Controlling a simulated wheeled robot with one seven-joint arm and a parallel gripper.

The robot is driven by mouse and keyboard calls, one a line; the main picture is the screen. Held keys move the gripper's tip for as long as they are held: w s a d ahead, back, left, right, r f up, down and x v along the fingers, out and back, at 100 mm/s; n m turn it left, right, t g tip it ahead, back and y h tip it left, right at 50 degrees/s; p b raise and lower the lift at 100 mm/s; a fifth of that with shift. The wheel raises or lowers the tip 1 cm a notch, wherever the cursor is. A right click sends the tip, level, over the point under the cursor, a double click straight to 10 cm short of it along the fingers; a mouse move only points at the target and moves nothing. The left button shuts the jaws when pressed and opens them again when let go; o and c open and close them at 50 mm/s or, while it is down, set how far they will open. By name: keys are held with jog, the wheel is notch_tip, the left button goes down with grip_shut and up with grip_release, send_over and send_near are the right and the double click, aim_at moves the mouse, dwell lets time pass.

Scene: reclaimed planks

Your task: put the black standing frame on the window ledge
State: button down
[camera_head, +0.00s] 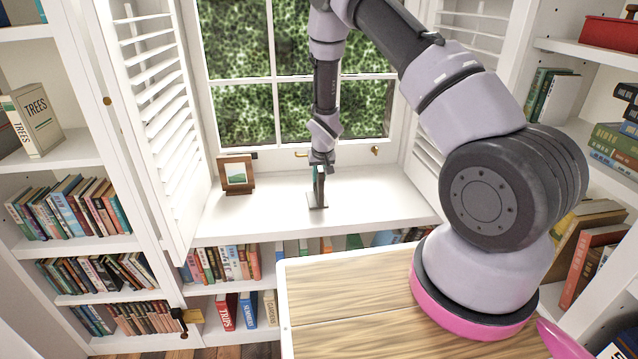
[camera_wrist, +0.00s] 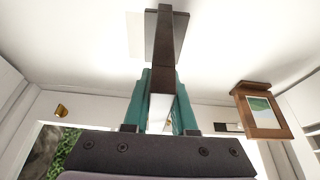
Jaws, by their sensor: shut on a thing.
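The black standing frame (camera_head: 317,200) is upright over the white window ledge (camera_head: 375,195), near its middle. My gripper (camera_head: 319,178) points down and is shut on the frame's upper part. In the wrist view, the teal fingers of my gripper (camera_wrist: 161,88) lie on either side of the black frame (camera_wrist: 166,40), seen edge-on with its flat base at the top of the picture. The base is at or very close to the ledge surface; I cannot tell whether it touches. The frame's face is hidden.
A wooden picture frame (camera_head: 237,174) stands on the ledge to the left; it also shows in the wrist view (camera_wrist: 263,110). Window panes are behind, with open shutters (camera_head: 165,110) at the sides. Bookshelves flank the window. The ledge right of my gripper is clear.

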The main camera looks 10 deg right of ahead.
notch_tip(320, 180, down, 2)
jog(key=shift+f, duration=0.15)
jog(key=shift+d, duration=0.3)
jog(key=shift+f, duration=0.15)
jog(key=c, duration=0.8)
grip_release()
jog(key=shift+a, duration=0.15)
jog(key=shift+c, duration=0.2)
jog(key=shift+o, duration=0.6)
jog(key=shift+a, duration=0.3)
jog(key=shift+d, duration=0.1)
